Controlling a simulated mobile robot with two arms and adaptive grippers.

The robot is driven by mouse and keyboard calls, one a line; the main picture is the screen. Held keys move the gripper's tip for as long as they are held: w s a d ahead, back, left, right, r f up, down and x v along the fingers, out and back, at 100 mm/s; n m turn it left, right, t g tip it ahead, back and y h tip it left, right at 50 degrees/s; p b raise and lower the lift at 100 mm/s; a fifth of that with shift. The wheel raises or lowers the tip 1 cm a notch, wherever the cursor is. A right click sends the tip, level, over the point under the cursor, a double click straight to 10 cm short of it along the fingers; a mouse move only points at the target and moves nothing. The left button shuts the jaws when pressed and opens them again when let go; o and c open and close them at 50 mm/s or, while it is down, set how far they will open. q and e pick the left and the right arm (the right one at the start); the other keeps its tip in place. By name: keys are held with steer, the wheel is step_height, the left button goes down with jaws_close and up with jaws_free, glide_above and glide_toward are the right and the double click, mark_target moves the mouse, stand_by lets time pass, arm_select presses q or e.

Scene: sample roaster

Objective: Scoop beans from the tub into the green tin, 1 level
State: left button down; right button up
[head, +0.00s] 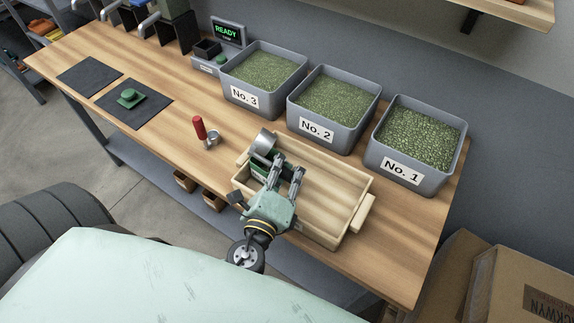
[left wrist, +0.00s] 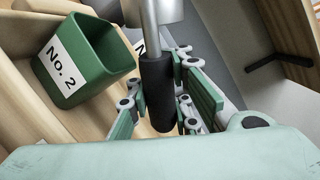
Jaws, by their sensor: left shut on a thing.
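My left gripper (head: 286,173) is shut on the black handle of a scoop (left wrist: 157,95). The scoop's silver metal cup (head: 265,141) is over the left end of the wooden tray, near the tin. The green tin (left wrist: 88,62), labelled No. 2, stands open in the tray; its inside looks empty in the left wrist view. In the head view the tin (head: 257,166) is partly hidden by the gripper and scoop. Three grey tubs of green beans stand at the back: No. 3 (head: 244,98), No. 2 (head: 317,129) and No. 1 (head: 401,170). My right gripper is not in view.
The wooden tray (head: 338,167) with side handles lies in front of the tubs. A red-handled metal tool (head: 199,128) stands left of it. A green lid-like piece (head: 128,97) lies on a dark mat (head: 150,111). A display (head: 227,34) reads READY. Cardboard boxes (head: 511,287) stand at the right.

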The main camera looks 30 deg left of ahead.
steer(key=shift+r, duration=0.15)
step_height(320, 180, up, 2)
steer(key=p, duration=0.2)
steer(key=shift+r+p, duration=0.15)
steer(key=shift+p, duration=0.15)
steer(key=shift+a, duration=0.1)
